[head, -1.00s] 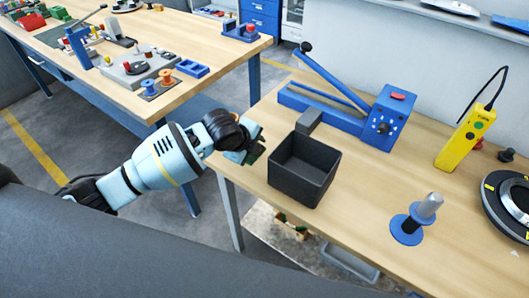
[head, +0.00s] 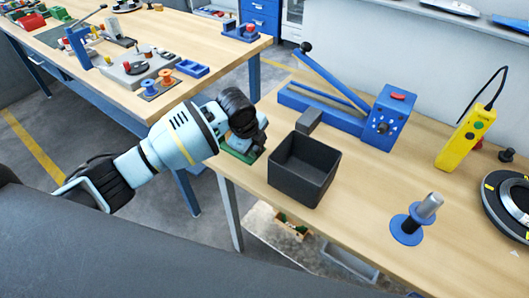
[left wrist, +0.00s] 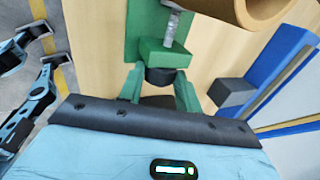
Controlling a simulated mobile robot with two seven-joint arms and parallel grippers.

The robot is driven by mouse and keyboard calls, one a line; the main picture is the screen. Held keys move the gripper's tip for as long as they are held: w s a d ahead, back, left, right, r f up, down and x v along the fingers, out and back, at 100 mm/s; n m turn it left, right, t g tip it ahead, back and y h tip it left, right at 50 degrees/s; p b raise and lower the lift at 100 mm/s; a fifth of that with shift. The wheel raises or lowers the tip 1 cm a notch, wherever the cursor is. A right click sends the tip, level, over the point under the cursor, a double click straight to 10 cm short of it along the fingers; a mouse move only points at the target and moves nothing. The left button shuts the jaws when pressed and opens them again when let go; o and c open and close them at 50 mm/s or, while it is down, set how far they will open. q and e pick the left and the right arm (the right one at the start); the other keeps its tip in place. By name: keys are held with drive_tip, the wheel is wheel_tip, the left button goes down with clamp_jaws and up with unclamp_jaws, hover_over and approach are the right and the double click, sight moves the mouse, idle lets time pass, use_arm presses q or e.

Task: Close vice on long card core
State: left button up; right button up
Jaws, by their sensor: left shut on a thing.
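My left gripper (head: 250,146) is at the near left edge of the right-hand bench, over the green vice (head: 238,156), which it mostly covers in the head view. In the left wrist view, the vice (left wrist: 146,42) shows a green body and a grey threaded screw (left wrist: 171,27) ending in a dark round knob (left wrist: 160,76). My left gripper's green fingers (left wrist: 159,92) are shut on this knob. The brown card core (left wrist: 252,12), a hollow tube, is cut off at the top right of that view. Whether the jaws touch it is hidden.
A black open bin (head: 303,170) stands just right of my gripper. Behind it is a blue lever fixture (head: 362,121). A blue-based spindle (head: 407,229) and a yellow pendant (head: 466,137) stand further right. Bench top between bin and spindle is clear.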

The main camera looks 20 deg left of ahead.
use_arm(q)
drive_tip(key=shift+g, duration=0.4)
use_arm(e)
drive_tip(key=shift+s+f, duration=0.2)
drive_tip(key=shift+s, duration=0.15)
use_arm(q)
drive_tip(key=shift+f, duration=0.1)
drive_tip(key=shift+w+d+g+y, duration=0.2)
drive_tip(key=shift+g+y, duration=0.3)
drive_tip(key=shift+g, duration=0.4)
drive_tip(key=shift+a, duration=0.1)
use_arm(e)
drive_tip(key=shift+s+f, duration=0.15)
drive_tip(key=shift+f, duration=0.2)
use_arm(q)
drive_tip(key=o, duration=0.6)
use_arm(e)
drive_tip(key=shift+w+r, duration=0.1)
drive_tip(key=shift+w, duration=0.1)
